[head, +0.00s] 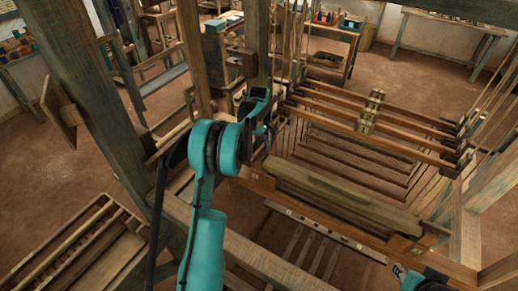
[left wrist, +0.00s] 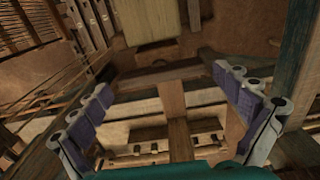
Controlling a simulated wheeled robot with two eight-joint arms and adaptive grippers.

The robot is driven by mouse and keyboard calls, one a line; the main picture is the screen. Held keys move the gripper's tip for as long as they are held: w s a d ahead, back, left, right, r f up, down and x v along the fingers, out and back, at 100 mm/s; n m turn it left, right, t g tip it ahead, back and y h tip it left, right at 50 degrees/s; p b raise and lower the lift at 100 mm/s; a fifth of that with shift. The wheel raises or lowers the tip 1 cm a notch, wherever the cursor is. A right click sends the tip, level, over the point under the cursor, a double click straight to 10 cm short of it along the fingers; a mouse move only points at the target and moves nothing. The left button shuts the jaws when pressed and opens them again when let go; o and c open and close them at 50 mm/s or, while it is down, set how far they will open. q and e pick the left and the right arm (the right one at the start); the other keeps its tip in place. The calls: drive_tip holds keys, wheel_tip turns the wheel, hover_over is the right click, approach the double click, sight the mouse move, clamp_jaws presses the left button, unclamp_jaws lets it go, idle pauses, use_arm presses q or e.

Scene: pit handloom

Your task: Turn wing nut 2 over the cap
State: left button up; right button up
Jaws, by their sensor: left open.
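My left gripper (head: 262,120) is beside the wooden upright at the left of the loom, mostly behind my teal wrist in the head view. In the left wrist view the left gripper (left wrist: 168,110) has its two purple-padded fingers spread wide. A narrow wooden bar (left wrist: 177,125) shows between the fingers, with nothing seen gripped. I cannot make out wing nut 2 or tell which wooden piece is the cap. A part of my teal right arm shows at the bottom right of the head view, but its gripper does not.
A thick pale wooden beam (head: 340,195) lies across the loom, right of my left arm. Dark shafts (head: 365,125) hang behind it. A thick post (head: 85,85) stands at the left. A slatted wooden box (head: 75,250) is at the lower left. Open floor (head: 425,65) shows behind.

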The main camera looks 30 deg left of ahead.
use_arm(q)
drive_tip(key=shift+f, duration=0.3)
drive_tip(key=c, duration=0.9)
